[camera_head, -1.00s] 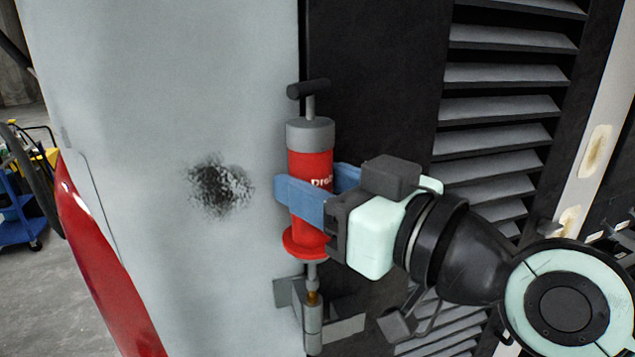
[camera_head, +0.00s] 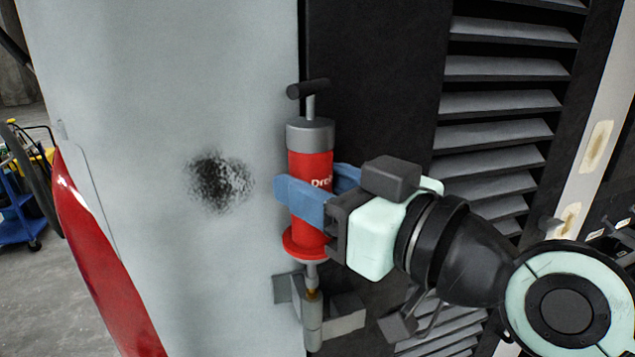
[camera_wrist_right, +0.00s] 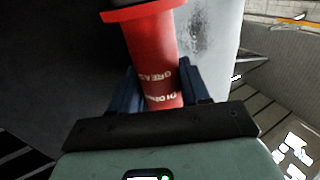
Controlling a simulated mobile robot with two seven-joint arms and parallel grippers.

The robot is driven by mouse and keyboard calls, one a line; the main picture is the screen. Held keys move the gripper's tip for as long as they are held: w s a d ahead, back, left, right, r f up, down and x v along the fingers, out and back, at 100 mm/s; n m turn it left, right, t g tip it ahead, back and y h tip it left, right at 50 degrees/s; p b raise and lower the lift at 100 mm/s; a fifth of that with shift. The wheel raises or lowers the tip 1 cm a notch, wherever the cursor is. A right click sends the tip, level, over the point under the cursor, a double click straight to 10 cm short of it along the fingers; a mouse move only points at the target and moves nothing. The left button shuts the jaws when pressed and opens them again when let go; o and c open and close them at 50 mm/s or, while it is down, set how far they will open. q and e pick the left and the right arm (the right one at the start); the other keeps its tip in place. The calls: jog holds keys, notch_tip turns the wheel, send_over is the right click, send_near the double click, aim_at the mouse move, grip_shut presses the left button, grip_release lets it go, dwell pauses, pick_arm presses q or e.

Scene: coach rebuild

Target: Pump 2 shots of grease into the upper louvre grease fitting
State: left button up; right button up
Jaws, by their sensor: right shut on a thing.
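A red grease gun (camera_head: 310,165) with a grey cap and a black T-handle (camera_head: 308,88) on a short rod stands upright in the head view. My right gripper (camera_head: 306,196) is shut around its red barrel, with the blue fingers on either side. The barrel also shows between the fingers in the right wrist view (camera_wrist_right: 150,60). The gun's nozzle points down onto the brass-coloured grease fitting (camera_head: 312,294), which sits on a grey bracket (camera_head: 343,317). The nozzle tip seems to meet the fitting, but contact is hard to tell. My left gripper is not in view.
A louvred panel (camera_head: 500,103) lies to the right of the gun. A pale panel with a dark scuffed patch (camera_head: 219,181) is on the left. A red curved part (camera_head: 100,265) and a blue cart (camera_head: 20,222) are at the far left.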

jog(key=shift+f+b, duration=0.3)
jog(key=shift+f, duration=0.25)
jog(key=shift+r, duration=0.2)
dwell(0.3)
jog(key=shift+r+p, duration=0.7)
jog(key=shift+r, duration=0.2)
dwell(0.5)
jog(key=shift+f+b, duration=0.85)
jog(key=shift+f, duration=0.25)
dwell(1.1)
jog(key=shift+r, duration=0.2)
jog(key=shift+r+p, duration=0.7)
jog(key=shift+r, duration=0.3)
dwell(0.3)
